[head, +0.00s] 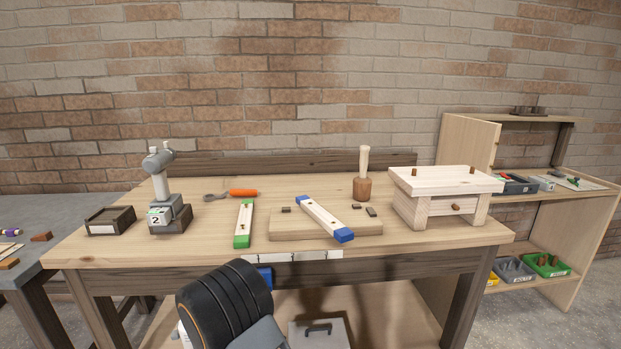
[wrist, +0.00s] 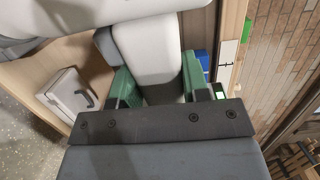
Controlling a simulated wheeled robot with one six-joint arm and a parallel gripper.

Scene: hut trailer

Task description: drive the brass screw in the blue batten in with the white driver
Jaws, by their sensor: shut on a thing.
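The blue batten, a pale strip with blue ends (head: 325,219), lies slantwise on a wooden board (head: 286,228) on the bench. Small dark dots show along its top; I cannot tell which is the brass screw. In the wrist view, my gripper (wrist: 157,88) has green finger pads shut on a thick white and grey body, which looks like the white driver (wrist: 150,45). Its tip is out of sight. In the head view my arm is low in front of the bench, and the fingers are hidden. The gripper is away from the batten.
A green-ended batten (head: 244,224), an orange-handled tool (head: 243,193), a mallet (head: 363,175) and a wooden stand (head: 445,185) are on the bench. A grey press-like device (head: 162,196) and a dark box (head: 110,220) stand left. A grey case (head: 318,334) sits below.

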